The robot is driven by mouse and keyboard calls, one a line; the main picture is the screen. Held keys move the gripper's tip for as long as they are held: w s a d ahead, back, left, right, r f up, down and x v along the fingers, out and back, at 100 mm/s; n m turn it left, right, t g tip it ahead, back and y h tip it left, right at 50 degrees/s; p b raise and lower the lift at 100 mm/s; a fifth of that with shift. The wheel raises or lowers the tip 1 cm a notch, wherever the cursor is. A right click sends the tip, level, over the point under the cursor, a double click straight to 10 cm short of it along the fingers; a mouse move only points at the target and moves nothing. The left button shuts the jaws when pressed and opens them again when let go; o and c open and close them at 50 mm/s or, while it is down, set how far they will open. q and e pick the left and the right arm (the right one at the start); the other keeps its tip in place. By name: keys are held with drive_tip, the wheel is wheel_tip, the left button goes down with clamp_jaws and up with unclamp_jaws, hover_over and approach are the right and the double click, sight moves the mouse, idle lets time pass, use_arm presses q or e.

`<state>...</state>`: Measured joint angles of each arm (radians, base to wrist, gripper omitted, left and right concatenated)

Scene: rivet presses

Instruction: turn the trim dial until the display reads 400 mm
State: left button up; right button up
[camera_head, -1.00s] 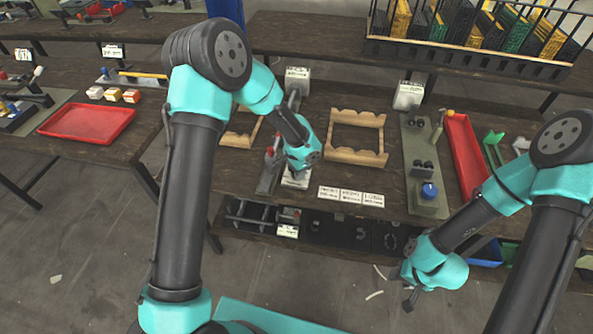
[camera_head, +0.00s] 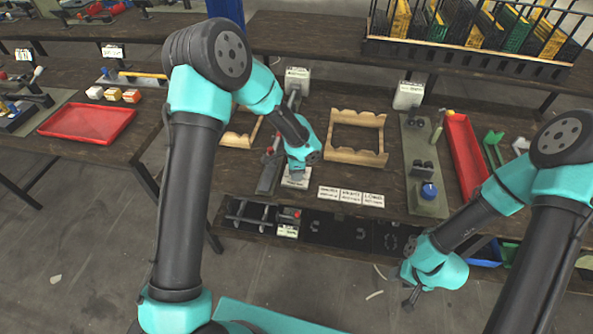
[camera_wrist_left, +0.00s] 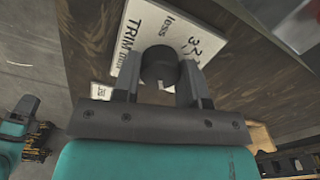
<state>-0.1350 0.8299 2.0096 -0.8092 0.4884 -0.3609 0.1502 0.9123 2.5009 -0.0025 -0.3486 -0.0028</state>
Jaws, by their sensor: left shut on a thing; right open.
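The trim dial (camera_wrist_left: 158,66) is a dark round knob on a white plate lettered "TRIM" and "less" (camera_wrist_left: 133,38) in the left wrist view. My left gripper (camera_wrist_left: 160,88) is shut on the dial, one finger at each side. In the head view my left gripper (camera_head: 297,172) points down over the white plate (camera_head: 295,183) near the bench's front edge and hides the dial. I cannot make out a display reading. My right gripper (camera_head: 411,296) is open and empty, low in front of the bench and away from the dial.
A wooden cradle (camera_head: 357,156) stands right of my left gripper, with several white label cards (camera_head: 350,196) in front. A green plate with a blue knob (camera_head: 428,190) and a red tray (camera_head: 465,150) lie further right. A lower shelf (camera_head: 330,226) holds dark parts.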

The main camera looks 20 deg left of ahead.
use_arm(q)
drive_tip(key=o, duration=0.9)
drive_tip(key=shift+o, duration=0.2)
drive_tip(key=shift+r, duration=0.1)
wheel_tip(320, 180, up, 17)
drive_tip(key=shift+r, duration=0.15)
idle(0.3)
